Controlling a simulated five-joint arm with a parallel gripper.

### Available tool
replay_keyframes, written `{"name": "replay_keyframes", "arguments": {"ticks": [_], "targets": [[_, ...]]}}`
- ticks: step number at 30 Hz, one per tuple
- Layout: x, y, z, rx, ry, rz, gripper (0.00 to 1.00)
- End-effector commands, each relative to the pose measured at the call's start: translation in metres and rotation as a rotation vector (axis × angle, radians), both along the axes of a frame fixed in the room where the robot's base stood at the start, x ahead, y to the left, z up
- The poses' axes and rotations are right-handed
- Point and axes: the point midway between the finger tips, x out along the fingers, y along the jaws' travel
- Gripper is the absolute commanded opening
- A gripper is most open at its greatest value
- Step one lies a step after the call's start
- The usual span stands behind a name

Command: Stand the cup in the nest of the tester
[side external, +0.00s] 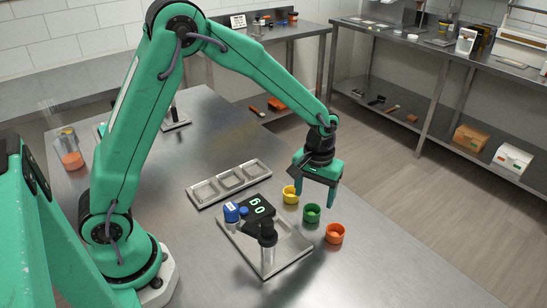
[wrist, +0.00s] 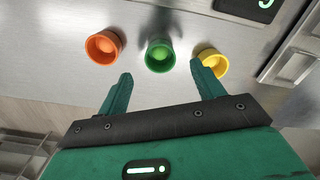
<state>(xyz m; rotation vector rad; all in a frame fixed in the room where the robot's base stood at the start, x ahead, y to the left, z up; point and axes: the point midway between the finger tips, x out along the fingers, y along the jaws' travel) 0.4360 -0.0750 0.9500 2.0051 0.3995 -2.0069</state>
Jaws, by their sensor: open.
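Three small cups stand upright in a row on the metal table: a yellow cup (side external: 291,194), a green cup (side external: 312,213) and an orange cup (side external: 335,233). In the wrist view the orange cup (wrist: 103,47) is left, the green cup (wrist: 159,56) is central and the yellow cup (wrist: 211,63) is right. My gripper (side external: 317,190) is open and empty, pointing down above the row. In the wrist view its fingertips (wrist: 160,70) lie either side of the green cup, apart from it. The tester (side external: 290,262) has a metal plate, a lit display and a black-topped post. I cannot make out its nest clearly.
A metal tray with three square wells (side external: 229,183) lies behind the tester. A blue-capped item (side external: 231,212) stands by the display. A jar with orange contents (side external: 70,152) stands far left. The table right of the orange cup is clear.

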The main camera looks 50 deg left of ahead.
Motion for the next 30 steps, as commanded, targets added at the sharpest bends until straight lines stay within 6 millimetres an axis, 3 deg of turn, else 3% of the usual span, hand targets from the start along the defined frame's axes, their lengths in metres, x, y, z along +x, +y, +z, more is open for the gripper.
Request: {"name": "replay_keyframes", "arguments": {"ticks": [7, 18, 30], "targets": [[0.000, 0.000, -0.009, 0.000, 0.001, 0.000, 0.67], [-0.002, 0.000, -0.048, 0.001, 0.001, 0.000, 0.67], [-0.001, 0.000, -0.052, 0.000, -0.001, 0.000, 0.67]]}}
